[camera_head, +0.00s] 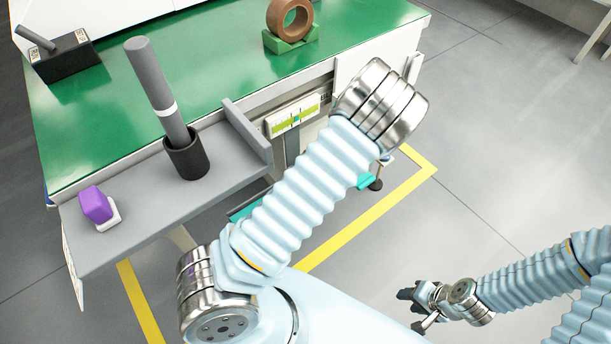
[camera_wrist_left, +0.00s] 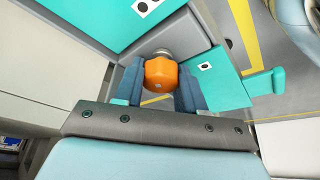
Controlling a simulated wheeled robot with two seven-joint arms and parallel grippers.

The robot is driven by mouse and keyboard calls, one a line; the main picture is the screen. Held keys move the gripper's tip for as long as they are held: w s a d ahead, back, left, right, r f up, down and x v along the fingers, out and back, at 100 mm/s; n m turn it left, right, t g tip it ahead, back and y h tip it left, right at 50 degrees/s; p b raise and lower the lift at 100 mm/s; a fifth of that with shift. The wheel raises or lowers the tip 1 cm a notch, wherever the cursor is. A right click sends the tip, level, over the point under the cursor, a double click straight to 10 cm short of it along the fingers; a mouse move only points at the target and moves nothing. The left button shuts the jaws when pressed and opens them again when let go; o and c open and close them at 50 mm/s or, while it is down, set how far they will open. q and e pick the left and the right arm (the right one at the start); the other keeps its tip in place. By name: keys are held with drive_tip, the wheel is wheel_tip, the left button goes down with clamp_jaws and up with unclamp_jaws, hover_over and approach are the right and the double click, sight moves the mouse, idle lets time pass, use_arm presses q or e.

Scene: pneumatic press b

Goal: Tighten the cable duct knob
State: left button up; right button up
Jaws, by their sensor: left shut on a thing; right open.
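In the left wrist view an orange knob (camera_wrist_left: 161,74) sits at the end of a short metal stem on a grey and teal housing. My left gripper (camera_wrist_left: 160,80) has a blue finger on each side of the knob and is shut on it. The left gripper is out of sight in the head view, where my left arm crosses the front of the bench and hides that area. My right gripper (camera_head: 418,308) is open and empty, low over the floor at the lower right of the head view.
A green-topped bench (camera_head: 200,70) carries a brown ring on a green stand (camera_head: 292,40) and a dark box (camera_head: 66,58). Its grey side shelf (camera_head: 140,218) holds a dark cup (camera_head: 186,158) with a grey rod and a purple block (camera_head: 96,205).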

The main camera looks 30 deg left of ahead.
use_arm(q)
drive_tip(key=m+t, duration=0.1)
drive_tip(key=m, duration=0.2)
drive_tip(key=m+t, duration=0.1)
drive_tip(key=m, duration=0.2)
drive_tip(key=shift+m+t, duration=0.3)
drive_tip(key=m+t, duration=0.1)
drive_tip(key=m, duration=0.2)
drive_tip(key=m+t+h, duration=0.1)
drive_tip(key=m, duration=0.2)
drive_tip(key=shift+b, duration=0.3)
drive_tip(key=shift+w+m, duration=0.1)
drive_tip(key=shift+m, duration=0.2)
drive_tip(key=o, duration=1.1)
drive_tip(key=shift+c, duration=0.2)
drive_tip(key=p+v, duration=0.4)
drive_tip(key=v, duration=1)
drive_tip(key=shift+a, duration=0.2)
drive_tip(key=shift+h, duration=0.3)
